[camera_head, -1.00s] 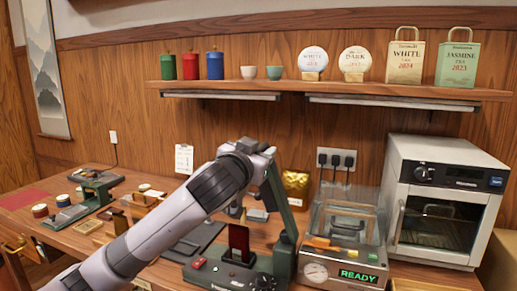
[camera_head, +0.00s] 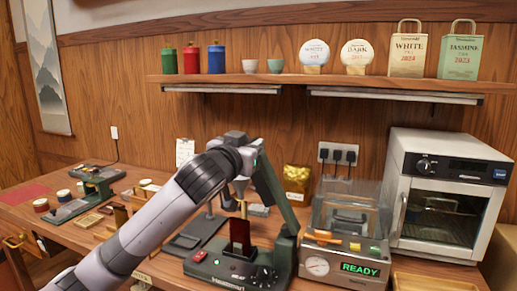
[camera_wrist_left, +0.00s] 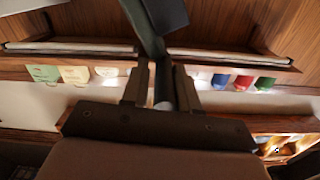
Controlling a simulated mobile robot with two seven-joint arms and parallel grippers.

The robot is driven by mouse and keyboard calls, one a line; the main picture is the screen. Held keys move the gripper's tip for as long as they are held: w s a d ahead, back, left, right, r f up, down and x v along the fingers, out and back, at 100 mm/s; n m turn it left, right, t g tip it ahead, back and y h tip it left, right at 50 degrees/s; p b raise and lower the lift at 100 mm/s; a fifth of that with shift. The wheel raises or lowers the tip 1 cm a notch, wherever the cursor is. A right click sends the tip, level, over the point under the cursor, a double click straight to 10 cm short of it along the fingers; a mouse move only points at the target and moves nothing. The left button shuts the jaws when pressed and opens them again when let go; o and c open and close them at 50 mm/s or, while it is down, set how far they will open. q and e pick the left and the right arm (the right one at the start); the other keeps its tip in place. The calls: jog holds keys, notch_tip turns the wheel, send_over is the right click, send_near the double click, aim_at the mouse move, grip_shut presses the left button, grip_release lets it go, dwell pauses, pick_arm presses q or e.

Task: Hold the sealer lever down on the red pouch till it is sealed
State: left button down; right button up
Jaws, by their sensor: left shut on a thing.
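The red pouch (camera_head: 240,232) stands upright in the green sealer (camera_head: 225,272) at the front middle of the table. The sealer's green lever (camera_head: 272,186) rises from its right side and leans up to the left, clear of the pouch. My left gripper (camera_head: 254,158) is at the lever's upper end, its fingers mostly hidden by my wrist. In the left wrist view, upside down, the gripper (camera_wrist_left: 161,88) is shut on the lever (camera_wrist_left: 152,42), with a grey rounded part between the fingers. My right gripper is not in view.
A clear-lidded machine (camera_head: 345,255) reading READY stands close right of the sealer, with a white oven (camera_head: 440,200) beyond. A gold bag (camera_head: 297,180) is behind. Small tools lie left of the sealer. A shelf (camera_head: 340,82) runs along the wall above.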

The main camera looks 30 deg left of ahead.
pick_arm(q)
jog(key=s+a+f+n+b, duration=0.1)
jog(key=a+f+n+b, duration=0.3)
jog(key=f, duration=0.6)
jog(key=s+a+f+n+b, duration=0.2)
jog(key=a+f+n+b, duration=0.2)
jog(key=a+f+n, duration=0.4)
jog(key=shift+s+a+f+n+b, duration=0.15)
jog(key=shift+a+f+n+b, duration=0.25)
jog(key=shift+a+f, duration=0.95)
jog(key=shift+d+f, duration=0.4)
jog(key=c, duration=1)
grip_release()
jog(key=shift+s+r, duration=0.1)
